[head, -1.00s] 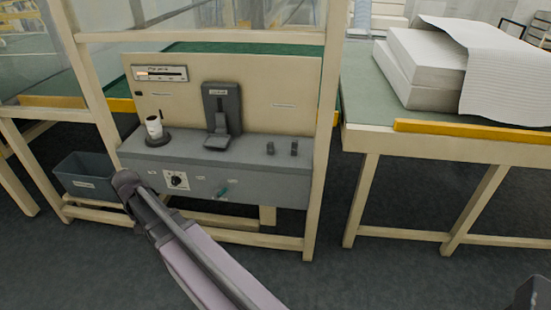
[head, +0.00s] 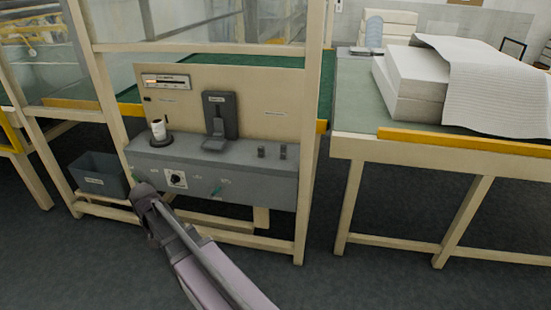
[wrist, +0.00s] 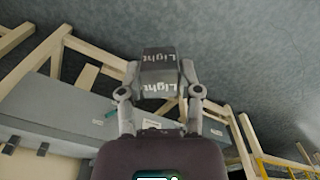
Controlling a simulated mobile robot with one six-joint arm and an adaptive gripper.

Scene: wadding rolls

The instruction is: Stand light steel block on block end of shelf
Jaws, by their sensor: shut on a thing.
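In the wrist view my gripper (wrist: 159,80) is shut on a grey steel block (wrist: 160,62) marked "Light", with one finger on each side. The block is held clear of the floor, apart from the shelf. The grey shelf (head: 245,160) runs along the front of the beige panel. Two small dark blocks (head: 262,151) stand at its right end; they show at the left edge of the wrist view (wrist: 42,149). In the head view my arm reaches toward the shelf's lower left front; the held block cannot be made out there.
A white roll (head: 158,129) on a round dark base and a dark upright holder (head: 219,120) stand on the shelf. A grey bin (head: 100,174) sits lower left. Wooden posts flank the shelf.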

